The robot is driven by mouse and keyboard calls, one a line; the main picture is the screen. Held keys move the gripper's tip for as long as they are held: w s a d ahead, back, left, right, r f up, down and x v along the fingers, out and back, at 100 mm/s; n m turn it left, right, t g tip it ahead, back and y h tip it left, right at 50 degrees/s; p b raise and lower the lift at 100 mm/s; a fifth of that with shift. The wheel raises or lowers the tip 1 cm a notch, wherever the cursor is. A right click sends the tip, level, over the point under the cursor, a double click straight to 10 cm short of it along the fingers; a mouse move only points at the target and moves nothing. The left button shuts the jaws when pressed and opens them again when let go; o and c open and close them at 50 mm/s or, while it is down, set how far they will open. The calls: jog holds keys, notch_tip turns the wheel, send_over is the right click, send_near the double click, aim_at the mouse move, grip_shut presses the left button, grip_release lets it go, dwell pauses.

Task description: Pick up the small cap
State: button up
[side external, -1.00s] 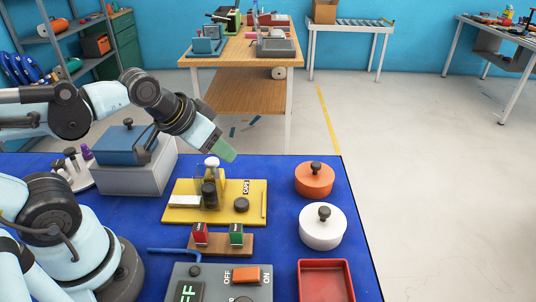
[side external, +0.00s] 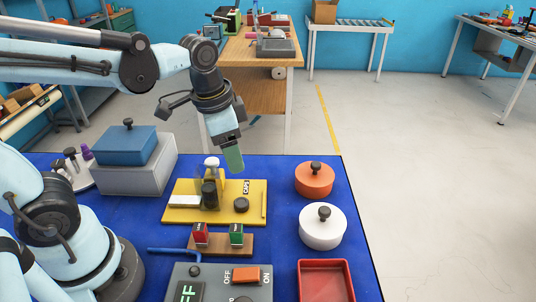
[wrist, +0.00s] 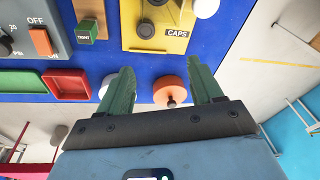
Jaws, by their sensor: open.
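A small dark round cap (side external: 241,204) lies on the yellow board (side external: 180,215) beside a label reading CAPS. It also shows in the wrist view as a dark disc (wrist: 145,29) near the top. A clear and dark bottle-like piece (side external: 209,193) and a white-topped post (side external: 212,165) stand on the same board. My gripper (side external: 234,166) is above the back of the board, pointing down and apart from the cap. In the wrist view its green fingers (wrist: 162,85) are spread wide with nothing held between them.
An orange lidded pot (side external: 314,181) and a white lidded pot (side external: 321,230) stand right of the board. A red tray (side external: 326,283), a wooden block stand (side external: 219,244) and a grey switch box (side external: 245,290) are in front. A blue-lidded grey box (side external: 137,177) stands left.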

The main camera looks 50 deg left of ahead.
jog(key=d+m+g, duration=0.1)
jog(key=m+g, duration=0.1)
jog(key=m, duration=0.1)
send_over(240, 202)
jog(key=f, duration=0.7)
jog(key=shift+w+a, duration=0.15)
jog(key=shift+w, duration=0.25)
jog(key=shift+s+f, duration=0.2)
jog(key=shift+f, duration=1.2)
jog(key=shift+s+f, duration=0.15)
jog(key=shift+f, duration=1.25)
jog(key=c, duration=1.1)
jog(key=shift+r, duration=0.15)
